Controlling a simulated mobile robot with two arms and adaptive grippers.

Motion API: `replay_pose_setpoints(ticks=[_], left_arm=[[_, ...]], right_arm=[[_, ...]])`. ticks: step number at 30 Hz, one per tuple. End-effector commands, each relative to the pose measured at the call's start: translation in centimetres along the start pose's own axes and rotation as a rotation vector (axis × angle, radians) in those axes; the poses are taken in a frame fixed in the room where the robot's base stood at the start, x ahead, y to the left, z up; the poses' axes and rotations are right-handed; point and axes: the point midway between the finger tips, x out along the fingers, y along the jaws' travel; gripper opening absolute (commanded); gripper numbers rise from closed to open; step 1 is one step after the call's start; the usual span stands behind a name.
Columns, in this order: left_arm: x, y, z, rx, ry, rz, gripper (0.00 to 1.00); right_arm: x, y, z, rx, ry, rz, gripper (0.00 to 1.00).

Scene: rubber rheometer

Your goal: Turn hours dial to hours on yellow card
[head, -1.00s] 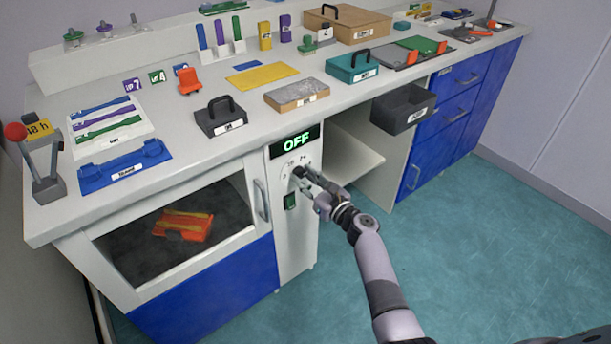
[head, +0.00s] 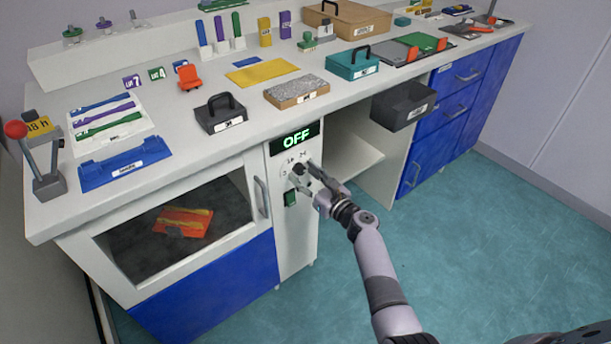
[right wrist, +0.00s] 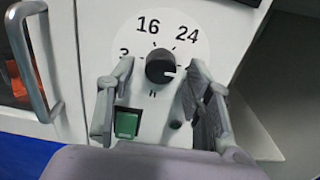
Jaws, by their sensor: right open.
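The black hours dial (right wrist: 160,66) is on the white panel; it also shows in the head view (head: 299,170). Its white mark points right and slightly down, towards a number mostly hidden by a finger. The numbers 16 and 24 show above it; one at left is partly covered. My right gripper (right wrist: 162,72) is open, one finger on each side of the dial with gaps between; it also shows in the head view (head: 306,174). The yellow card (head: 39,126), at the counter's left end, seems to read 48. My left gripper is not in view.
A display (head: 294,140) above the dial reads OFF. A green switch (right wrist: 127,123) is just below left of the dial. The oven door handle (right wrist: 30,62) stands out at left. An orange-yellow item (head: 183,222) shows behind the door window. Open floor is at right.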

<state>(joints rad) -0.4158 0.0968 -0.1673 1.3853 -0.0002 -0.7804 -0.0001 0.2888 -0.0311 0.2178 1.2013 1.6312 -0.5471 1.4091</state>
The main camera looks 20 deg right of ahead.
Motion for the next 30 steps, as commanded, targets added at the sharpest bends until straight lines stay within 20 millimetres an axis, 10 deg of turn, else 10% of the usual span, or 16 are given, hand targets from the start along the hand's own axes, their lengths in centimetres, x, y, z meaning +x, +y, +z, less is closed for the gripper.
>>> replay_pose_setpoints(ticks=[11, 30], left_arm=[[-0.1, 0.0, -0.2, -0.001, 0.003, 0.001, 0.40], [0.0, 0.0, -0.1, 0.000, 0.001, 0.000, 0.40]], right_arm=[[-1.3, 0.0, -0.1, -0.002, 0.000, -0.001, 0.47], [-11.8, 0.0, -0.1, 0.000, 0.001, 0.000, 0.47]])
